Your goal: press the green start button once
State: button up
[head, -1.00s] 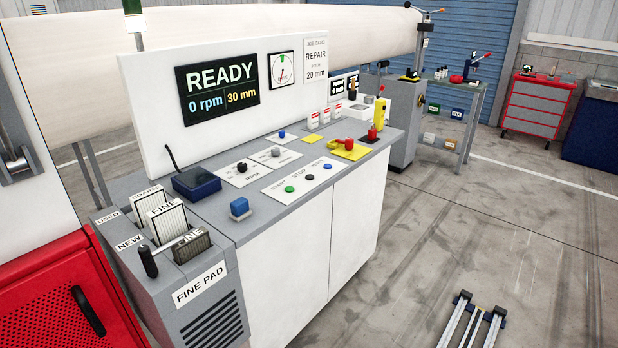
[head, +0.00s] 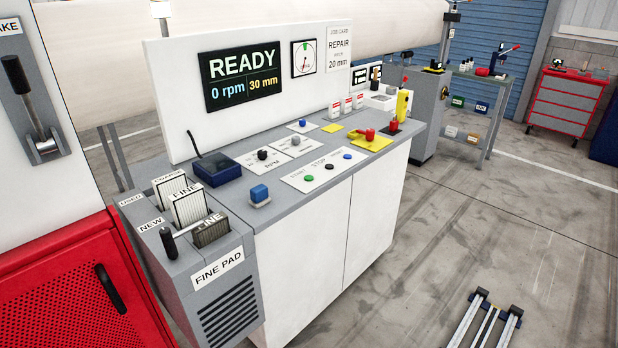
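The green start button (head: 309,181) sits at the left end of a white label plate (head: 300,188) on the grey console top. A black stop button (head: 329,167) and a blue button (head: 347,157) stand to its right on the same plate. Above the console, the display (head: 242,77) reads READY, 0 rpm and 30 mm. My gripper is in neither head picture, so its state does not show.
A pad holder (head: 190,215) with a lever is at the left end. The floor in front is clear except for rails (head: 484,322).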

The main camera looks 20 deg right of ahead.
grip_shut()
dwell(1.1)
